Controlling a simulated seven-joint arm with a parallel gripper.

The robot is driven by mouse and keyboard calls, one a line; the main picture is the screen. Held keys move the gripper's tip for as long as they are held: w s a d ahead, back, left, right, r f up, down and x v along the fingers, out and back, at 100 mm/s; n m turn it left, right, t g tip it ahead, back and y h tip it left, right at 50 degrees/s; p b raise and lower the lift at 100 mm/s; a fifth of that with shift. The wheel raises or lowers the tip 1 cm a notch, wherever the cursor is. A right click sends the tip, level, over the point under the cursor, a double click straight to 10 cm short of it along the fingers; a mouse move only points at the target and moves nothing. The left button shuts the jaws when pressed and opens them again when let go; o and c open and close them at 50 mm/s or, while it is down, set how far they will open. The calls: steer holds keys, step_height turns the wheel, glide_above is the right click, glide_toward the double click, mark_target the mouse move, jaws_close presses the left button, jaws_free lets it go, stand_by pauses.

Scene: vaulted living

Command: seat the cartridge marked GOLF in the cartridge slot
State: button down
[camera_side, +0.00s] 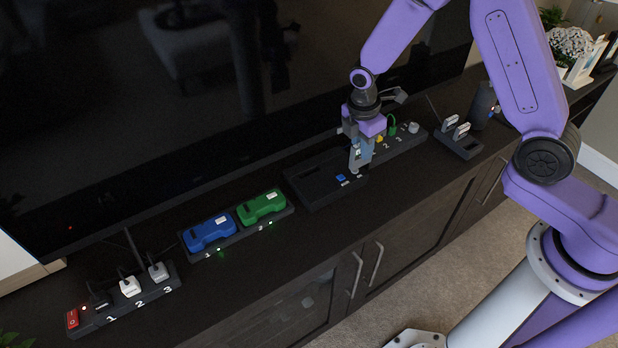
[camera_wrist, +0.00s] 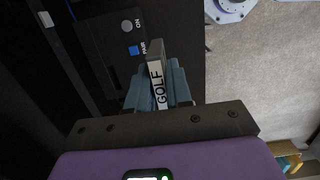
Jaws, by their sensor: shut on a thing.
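My gripper (camera_side: 358,165) points down over the right part of a low black console (camera_side: 310,195). In the wrist view its bluish fingers (camera_wrist: 158,88) are shut on a grey cartridge (camera_wrist: 155,50) with a white label reading GOLF. The cartridge's far end shows beyond the fingers, beside the console's blue PWR button (camera_wrist: 134,50) and round ON button (camera_wrist: 127,26). The blue button also shows in the side view (camera_side: 341,178). I cannot make out the cartridge slot's opening, nor whether the cartridge touches the console.
A rack (camera_side: 462,145) with two light-labelled cartridges stands to the right. A numbered strip (camera_side: 405,140) with coloured plugs is behind my gripper. Blue (camera_side: 209,233) and green (camera_side: 261,207) devices sit in a dock to the left, beyond them a power strip (camera_side: 125,305). A large dark screen stands behind.

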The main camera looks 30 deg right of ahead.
mark_target(309, 162)
steer(key=a, duration=0.2)
steer(key=shift+s+a, duration=0.1)
steer(key=shift+a, duration=0.2)
steer(key=w+a+f, duration=0.1)
steer(key=w+f, duration=0.2)
steer(key=w, duration=0.1)
steer(key=w+a+f, duration=0.1)
steer(key=w+f, duration=0.1)
steer(key=w, duration=0.2)
steer(key=w+a+f, duration=0.1)
steer(key=w+f, duration=0.2)
steer(key=w, duration=0.1)
steer(key=shift+w+a+f, duration=0.15)
steer(key=shift+f, duration=0.15)
steer(key=shift+w+a+f, duration=0.15)
steer(key=shift+w+f, duration=0.45)
steer(key=shift+f, duration=1.55)
steer(key=c, duration=1)
jaws_free()
steer(key=shift+f, duration=0.15)
steer(key=shift+c, duration=0.2)
